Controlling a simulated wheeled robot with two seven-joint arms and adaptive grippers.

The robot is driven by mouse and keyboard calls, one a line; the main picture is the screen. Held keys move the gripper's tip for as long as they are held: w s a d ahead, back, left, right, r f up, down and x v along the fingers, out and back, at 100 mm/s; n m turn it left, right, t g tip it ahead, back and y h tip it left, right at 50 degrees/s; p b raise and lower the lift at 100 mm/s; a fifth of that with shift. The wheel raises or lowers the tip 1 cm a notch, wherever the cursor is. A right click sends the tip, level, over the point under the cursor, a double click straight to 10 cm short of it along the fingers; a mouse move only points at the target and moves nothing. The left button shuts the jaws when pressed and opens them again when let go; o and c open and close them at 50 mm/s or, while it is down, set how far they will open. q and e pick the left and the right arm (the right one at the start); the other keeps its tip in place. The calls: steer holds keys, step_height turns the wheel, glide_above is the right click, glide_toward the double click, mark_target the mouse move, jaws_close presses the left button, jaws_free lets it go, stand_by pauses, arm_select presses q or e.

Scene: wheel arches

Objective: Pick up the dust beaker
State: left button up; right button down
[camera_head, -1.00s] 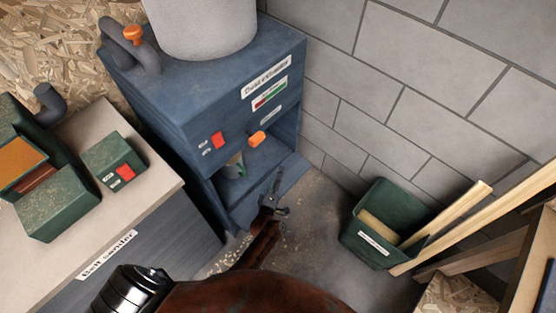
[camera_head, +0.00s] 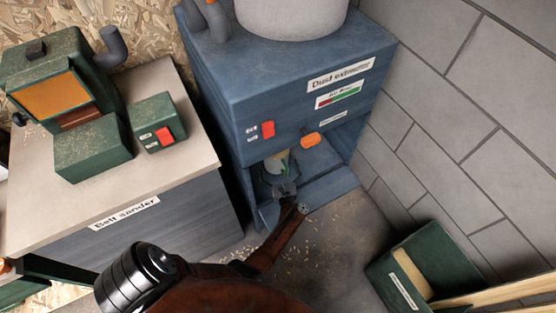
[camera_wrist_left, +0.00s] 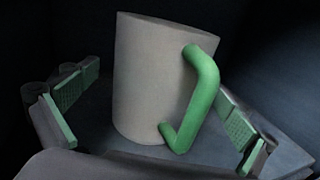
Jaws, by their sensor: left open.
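The dust beaker (camera_wrist_left: 150,85) is a pale grey cylinder with a green handle (camera_wrist_left: 197,100) in the left wrist view. It stands inside the open lower bay of the blue dust extractor (camera_head: 285,95). In the head view only a small part of the beaker (camera_head: 277,163) shows behind my gripper. My left gripper (camera_head: 281,182) is open at the mouth of the bay. In the left wrist view its green-padded fingers (camera_wrist_left: 157,92) lie on either side of the beaker, with the handle towards the right finger. Contact cannot be told. My right gripper is out of view.
An orange knob (camera_head: 311,140) and a red switch (camera_head: 268,129) sit on the extractor above the bay. The belt sander's bench (camera_head: 190,132) stands to the left. A green bin (camera_head: 432,250) with wood strips is at the lower right, by the block wall (camera_head: 480,110).

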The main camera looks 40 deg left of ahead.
arm_select(q)
steer(key=x, duration=0.2)
steer(key=b+x, duration=0.1)
steer(key=shift+w+a+f, duration=0.15)
steer(key=shift+a+f, duration=0.1)
steer(key=shift+a, duration=0.15)
steer(key=shift+w+a, duration=0.2)
steer(key=shift+r, duration=0.1)
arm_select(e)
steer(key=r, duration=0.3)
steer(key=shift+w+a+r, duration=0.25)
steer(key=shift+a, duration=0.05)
arm_select(q)
steer(key=c, duration=1.4)
steer(key=shift+c, duration=0.5)
steer(key=shift+r, duration=0.1)
